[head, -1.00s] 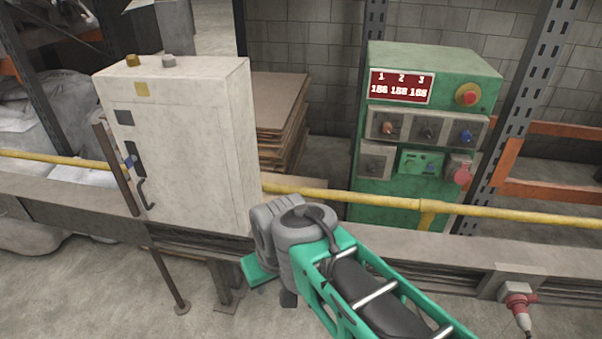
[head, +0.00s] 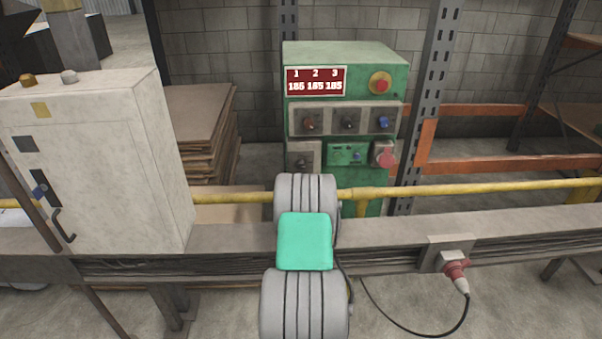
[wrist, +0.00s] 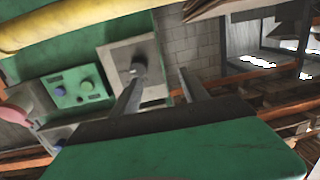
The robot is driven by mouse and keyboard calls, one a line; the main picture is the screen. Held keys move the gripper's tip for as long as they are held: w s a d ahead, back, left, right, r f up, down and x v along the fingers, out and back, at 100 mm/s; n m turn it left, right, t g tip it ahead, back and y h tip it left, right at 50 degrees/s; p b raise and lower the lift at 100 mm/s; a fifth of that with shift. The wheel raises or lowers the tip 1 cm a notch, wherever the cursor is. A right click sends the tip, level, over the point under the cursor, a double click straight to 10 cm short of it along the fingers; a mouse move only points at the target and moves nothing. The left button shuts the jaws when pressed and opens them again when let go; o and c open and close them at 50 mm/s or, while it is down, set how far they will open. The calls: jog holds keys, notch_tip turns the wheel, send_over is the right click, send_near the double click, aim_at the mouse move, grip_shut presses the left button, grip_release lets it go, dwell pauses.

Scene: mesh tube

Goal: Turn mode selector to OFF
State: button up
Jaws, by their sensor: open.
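A green control cabinet (head: 345,60) stands behind the rail. Its upper plate has an orange (head: 309,122), a black (head: 348,122) and a blue knob (head: 383,122). Below are a grey plate with a dark knob (head: 302,161) and a small green panel (head: 346,154). No label shows which is the mode selector. In the wrist view, turned upside down, my gripper (wrist: 161,70) is open and empty. Its left finger overlaps the grey plate (wrist: 151,57) close to its knob (wrist: 136,69); I cannot tell whether they touch. My arm hides the gripper in the head view.
A yellow pipe (head: 460,191) and a grey rail (head: 400,236) run across in front of the cabinet. A white cabinet (head: 100,150) stands at left, with stacked boards (head: 190,135) behind. A red socket (head: 384,154) is beside the green panel. A red plug with cable (head: 457,275) hangs at right.

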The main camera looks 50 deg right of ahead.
aim_at(301, 167)
jog(key=shift+m+h, duration=0.5)
jog(key=shift+h, duration=0.3)
jog(key=d, duration=0.2)
jog(key=w+d, duration=0.1)
jog(key=d, duration=0.2)
jog(key=w+d+f+p, duration=0.1)
jog(key=d, duration=0.2)
jog(key=shift+w+d, duration=0.1)
jog(key=shift+d, duration=0.15)
jog(key=shift+c, duration=0.2)
grip_shut()
